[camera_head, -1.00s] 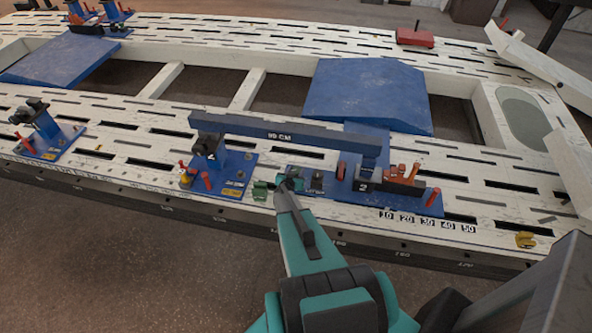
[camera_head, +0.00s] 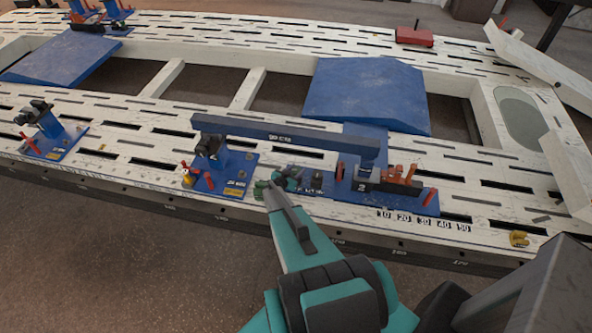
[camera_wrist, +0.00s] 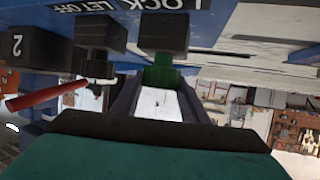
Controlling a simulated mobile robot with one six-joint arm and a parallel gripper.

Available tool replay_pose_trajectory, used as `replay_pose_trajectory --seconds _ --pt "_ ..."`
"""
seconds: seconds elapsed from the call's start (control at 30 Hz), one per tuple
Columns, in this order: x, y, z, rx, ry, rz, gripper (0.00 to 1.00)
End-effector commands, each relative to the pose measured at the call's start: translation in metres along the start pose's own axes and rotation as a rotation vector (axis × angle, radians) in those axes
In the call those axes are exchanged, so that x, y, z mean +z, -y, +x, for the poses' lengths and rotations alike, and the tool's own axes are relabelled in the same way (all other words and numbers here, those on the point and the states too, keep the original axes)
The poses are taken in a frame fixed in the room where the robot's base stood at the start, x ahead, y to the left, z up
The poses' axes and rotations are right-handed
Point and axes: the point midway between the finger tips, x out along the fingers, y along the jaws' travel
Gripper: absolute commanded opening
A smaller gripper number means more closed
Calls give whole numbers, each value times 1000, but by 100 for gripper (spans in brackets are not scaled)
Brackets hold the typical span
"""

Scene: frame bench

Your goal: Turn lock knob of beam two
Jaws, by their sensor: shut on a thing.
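A long blue beam (camera_head: 275,134) spans two blue stands. The stand at its right end carries a dark block marked 2 (camera_head: 361,187), which also shows in the wrist view (camera_wrist: 30,48). My gripper (camera_head: 284,181) is at the front edge of the bench, left of that block and below the beam. In the wrist view its two dark fingers (camera_wrist: 158,88) are shut around a green knob (camera_wrist: 160,72), just below a dark block (camera_wrist: 164,32). Upside-down lettering with LOCK and LET OFF is beside it. The fingers partly hide the knob, so its turn angle is unclear.
An orange-red clamp (camera_head: 400,174) stands right of the block. A red rod (camera_wrist: 45,95) juts out near the left in the wrist view. A blue stand with red pegs (camera_head: 222,172) is close on the left. The floor (camera_head: 120,270) in front is clear.

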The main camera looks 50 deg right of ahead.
Motion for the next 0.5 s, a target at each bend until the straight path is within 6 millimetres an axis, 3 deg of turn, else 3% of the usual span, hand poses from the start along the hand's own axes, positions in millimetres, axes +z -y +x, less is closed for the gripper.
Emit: replay_pose_trajectory --seconds 0.5 --pt "10 -6 3 243 4 97 18"
